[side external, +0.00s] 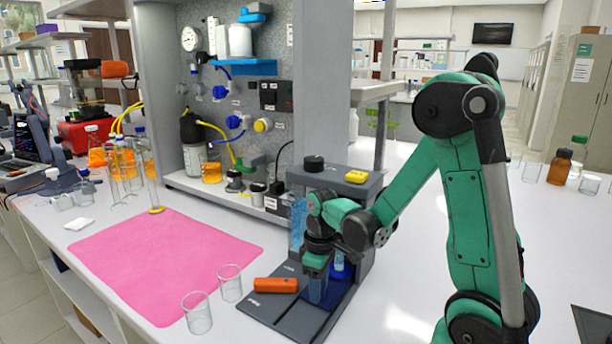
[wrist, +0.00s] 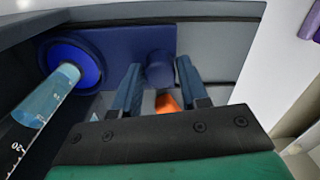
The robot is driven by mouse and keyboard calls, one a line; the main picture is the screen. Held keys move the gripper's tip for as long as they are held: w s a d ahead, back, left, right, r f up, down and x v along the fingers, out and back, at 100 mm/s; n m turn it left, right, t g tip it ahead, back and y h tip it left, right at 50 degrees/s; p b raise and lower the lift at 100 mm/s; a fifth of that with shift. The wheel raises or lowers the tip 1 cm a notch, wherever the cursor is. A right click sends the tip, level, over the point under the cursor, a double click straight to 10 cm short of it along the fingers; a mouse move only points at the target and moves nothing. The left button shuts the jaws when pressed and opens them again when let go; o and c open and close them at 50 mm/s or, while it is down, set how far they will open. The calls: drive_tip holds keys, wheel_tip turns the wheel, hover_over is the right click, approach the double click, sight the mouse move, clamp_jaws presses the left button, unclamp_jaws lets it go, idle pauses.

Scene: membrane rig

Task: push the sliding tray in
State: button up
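The sliding tray is a dark blue plate (wrist: 125,42) in the wrist view. In the side view its blue surface (side external: 343,293) shows low in the grey bench unit, partly hidden by my gripper. A round blue knob (wrist: 160,68) stands on the plate. My gripper (wrist: 160,66) is open, with its two fingers apart on either side of the knob; I cannot tell if they touch it. In the side view my gripper (side external: 317,292) points down, low over the unit's base. A blue disc (wrist: 78,60) and a clear graduated cylinder (wrist: 45,98) are beside it.
The grey unit (side external: 355,210) has a black knob and a yellow button on top. An orange block (side external: 275,285) lies on its base plate. Two empty beakers (side external: 197,312) stand left of it, by a pink mat (side external: 160,260).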

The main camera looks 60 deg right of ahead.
clamp_jaws()
idle(1.1)
